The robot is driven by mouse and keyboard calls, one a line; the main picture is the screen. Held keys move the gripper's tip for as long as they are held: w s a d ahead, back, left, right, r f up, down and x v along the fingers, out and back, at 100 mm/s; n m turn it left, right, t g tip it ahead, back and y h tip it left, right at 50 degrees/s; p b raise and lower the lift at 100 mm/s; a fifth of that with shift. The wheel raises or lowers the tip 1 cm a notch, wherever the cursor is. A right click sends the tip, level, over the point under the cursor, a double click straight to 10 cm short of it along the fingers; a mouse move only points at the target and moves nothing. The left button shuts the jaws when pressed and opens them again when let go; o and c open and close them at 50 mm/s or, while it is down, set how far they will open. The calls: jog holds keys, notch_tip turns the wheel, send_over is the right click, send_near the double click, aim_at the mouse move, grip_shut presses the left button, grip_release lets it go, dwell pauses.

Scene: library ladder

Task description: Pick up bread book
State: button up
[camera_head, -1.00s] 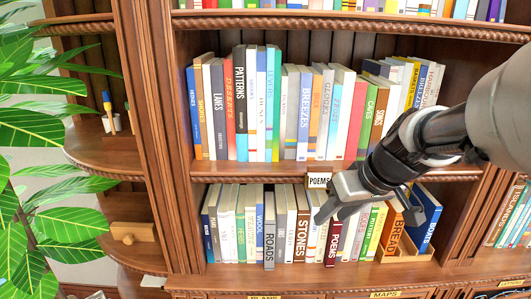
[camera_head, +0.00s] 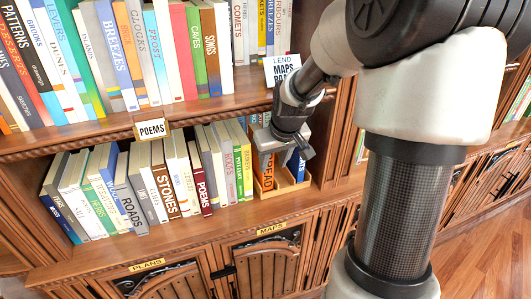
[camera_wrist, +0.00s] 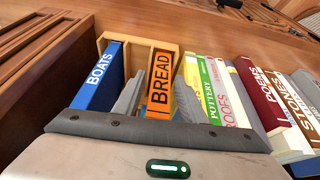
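The bread book (camera_head: 265,172) is orange with dark lettering and stands upright at the right end of the lower shelf. The wrist view shows its spine and title (camera_wrist: 161,84) near the middle. It stands in a light wooden holder (camera_head: 284,187) beside the blue boats book (camera_head: 297,164), with a gap between them. My gripper (camera_head: 284,148) is in front of the book's upper part, its fingers apart and nothing held. It partly covers both books in the head view. I cannot tell whether a finger touches the bread book.
Left of the holder stand several books, including pottery (camera_wrist: 212,92), poems (camera_head: 201,186) and stones (camera_head: 165,190). The upper shelf board (camera_head: 200,108) runs above, with a sign (camera_head: 283,76) on it. A wooden upright (camera_head: 335,130) closes the right side.

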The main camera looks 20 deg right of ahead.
aim_at(268, 169)
jog(key=x, duration=0.3)
jog(key=w+b+x, duration=0.1)
jog(key=x, duration=0.3)
jog(key=shift+a+f, duration=0.1)
jog(key=shift+a, duration=0.1)
jog(key=shift+w, duration=0.1)
grip_shut()
